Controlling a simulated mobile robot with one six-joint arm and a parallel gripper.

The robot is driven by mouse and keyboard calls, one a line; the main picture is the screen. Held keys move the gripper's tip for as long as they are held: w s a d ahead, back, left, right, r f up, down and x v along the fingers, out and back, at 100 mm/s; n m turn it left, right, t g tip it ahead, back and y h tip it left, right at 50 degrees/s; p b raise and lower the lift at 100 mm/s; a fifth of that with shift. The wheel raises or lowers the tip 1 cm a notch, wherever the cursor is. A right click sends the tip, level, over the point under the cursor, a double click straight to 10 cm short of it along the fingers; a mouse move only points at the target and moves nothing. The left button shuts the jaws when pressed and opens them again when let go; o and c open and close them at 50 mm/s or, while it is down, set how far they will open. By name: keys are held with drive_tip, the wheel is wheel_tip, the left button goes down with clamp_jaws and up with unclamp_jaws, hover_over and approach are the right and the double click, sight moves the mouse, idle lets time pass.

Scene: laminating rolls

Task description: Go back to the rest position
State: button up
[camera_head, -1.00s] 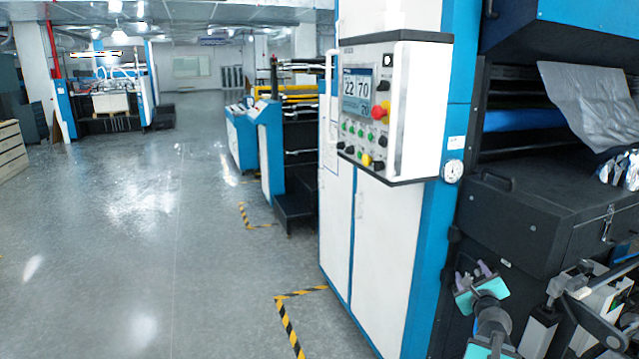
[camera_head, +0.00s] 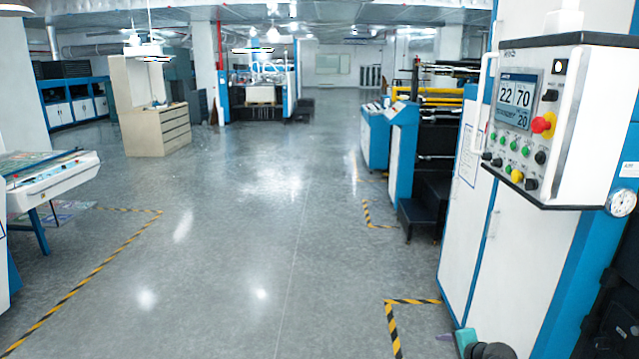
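Only a small part of my gripper (camera_head: 465,341) shows at the bottom edge, right of centre, as a teal piece beside a dark rounded part of my arm. Its fingertips are not clear, so I cannot tell whether it is open or shut. It appears in front of the lower part of a white and blue machine cabinet (camera_head: 505,255). No held object is visible.
A control panel (camera_head: 530,120) with a screen and buttons juts from the cabinet at the right. Blue machines (camera_head: 403,145) stand behind it. A table-like machine (camera_head: 50,180) is at the left. The grey floor (camera_head: 235,240) between is clear, with yellow-black tape (camera_head: 100,275).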

drive_tip(key=s+a+f+n+g, duration=0.3)
drive_tip(key=s+a+f+n, duration=0.15)
drive_tip(key=a, duration=0.25)
drive_tip(key=s+a+f+n+g+h, duration=0.1)
drive_tip(key=s+a+f+n+g, duration=0.25)
drive_tip(key=a+n, duration=0.3)
drive_tip(key=s+a+f+n+g, duration=0.2)
drive_tip(key=s+a+f+n, duration=0.3)
drive_tip(key=a, duration=0.3)
drive_tip(key=s+f+g+b, duration=0.4)
drive_tip(key=s+f+g, duration=0.2)
drive_tip(key=s+f, duration=1.6)
drive_tip(key=s, duration=0.3)
drive_tip(key=shift+s+f, duration=0.25)
drive_tip(key=shift+s, duration=0.1)
drive_tip(key=c, duration=0.5)
